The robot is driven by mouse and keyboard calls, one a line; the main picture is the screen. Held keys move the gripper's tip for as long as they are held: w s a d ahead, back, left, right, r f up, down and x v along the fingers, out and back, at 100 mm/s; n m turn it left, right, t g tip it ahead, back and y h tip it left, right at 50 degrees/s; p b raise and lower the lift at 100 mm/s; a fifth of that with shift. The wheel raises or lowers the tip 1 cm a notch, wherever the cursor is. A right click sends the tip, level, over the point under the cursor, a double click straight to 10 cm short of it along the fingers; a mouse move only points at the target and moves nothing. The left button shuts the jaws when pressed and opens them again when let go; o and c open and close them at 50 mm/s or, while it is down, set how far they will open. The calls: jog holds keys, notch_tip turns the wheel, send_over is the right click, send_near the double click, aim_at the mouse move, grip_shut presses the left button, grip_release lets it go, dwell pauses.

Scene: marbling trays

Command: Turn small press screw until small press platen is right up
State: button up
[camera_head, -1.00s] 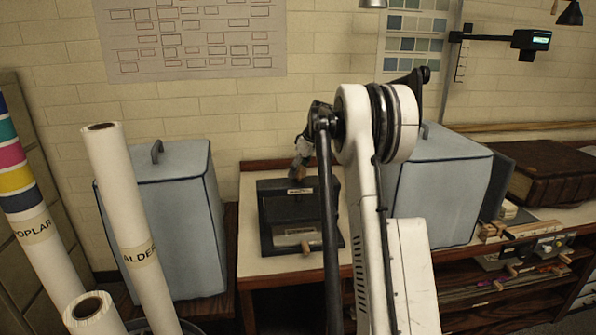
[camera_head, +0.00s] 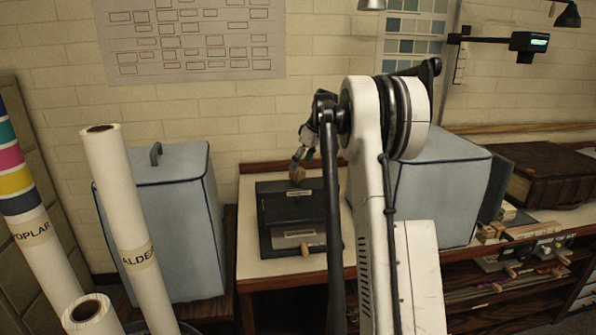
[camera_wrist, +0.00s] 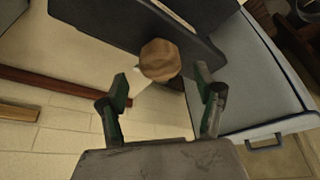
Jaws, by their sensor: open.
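My gripper (camera_head: 300,160) is at the knob, behind the press's top edge. In the wrist view my gripper (camera_wrist: 163,85) is open, its green-and-black fingers on either side of the knob, with visible gaps. I cannot tell the platen's height; my arm covers part of the press's right side.
Blue-grey covered boxes stand left (camera_head: 182,225) and right (camera_head: 445,190) of the press. Paper rolls (camera_head: 125,220) stand at the front left. A brown book (camera_head: 552,175) lies on the right bench. The brick wall is close behind the press.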

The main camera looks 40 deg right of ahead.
jog(key=v, duration=0.7)
jog(key=shift+r, duration=0.15)
jog(key=s+a+r+m, duration=0.15)
jog(key=s+a, duration=0.25)
jog(key=a, duration=0.6)
jog(key=s+a+r+h, duration=0.15)
jog(key=s+a, duration=0.25)
jog(key=a, duration=0.6)
jog(key=s+a+r, duration=0.2)
jog(key=s+a, duration=0.1)
jog(key=a, duration=0.7)
jog(key=s+a+f+t, duration=0.1)
jog(key=s+a+f, duration=0.5)
jog(key=s+a, duration=0.3)
jog(key=s+a+f+m+t, duration=0.1)
jog(key=s+a+f, duration=0.5)
jog(key=s, duration=0.8)
jog(key=a, duration=0.2)
jog(key=shift+s+a+f+t, duration=0.3)
jog(key=shift+a+f+t, duration=0.05)
jog(key=shift+t, duration=0.05)
